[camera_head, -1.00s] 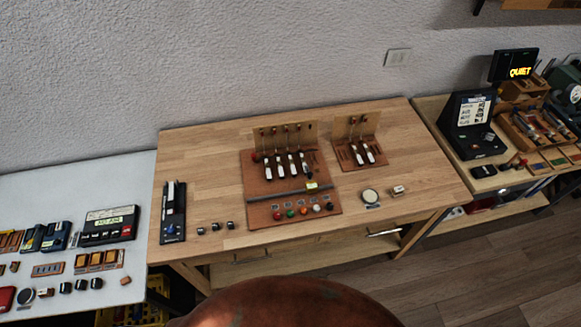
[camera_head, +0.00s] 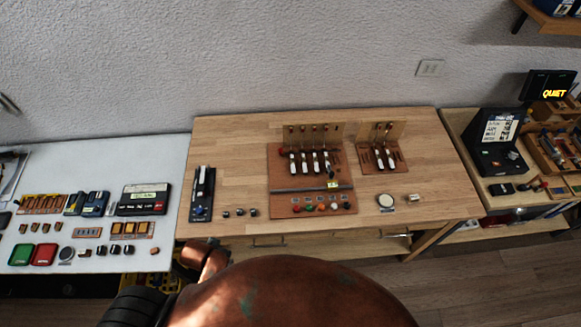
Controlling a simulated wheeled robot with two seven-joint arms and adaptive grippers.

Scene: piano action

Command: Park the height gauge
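A long black device with a pale slider and a blue knob (camera_head: 201,195) lies at the left end of the wooden table. It looks like the height gauge, but I cannot be sure at this size. The larger piano action board (camera_head: 281,206) stands mid-table with several white-fronted hammers, a rail and a row of coloured buttons. A small lit yellow-green display (camera_head: 333,185) is on its right part. A smaller board (camera_head: 369,168) with a few hammers stands to its right. Neither gripper is in view; only copper and black parts of my body show at the bottom.
Small dark blocks (camera_head: 239,212), a round pale disc (camera_head: 386,201) and a small block (camera_head: 414,198) lie along the wooden table's front (camera_head: 450,207). A white table (camera_head: 160,150) with boxes and trays adjoins at left. A cluttered bench with a QUIET sign (camera_head: 549,86) is at right.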

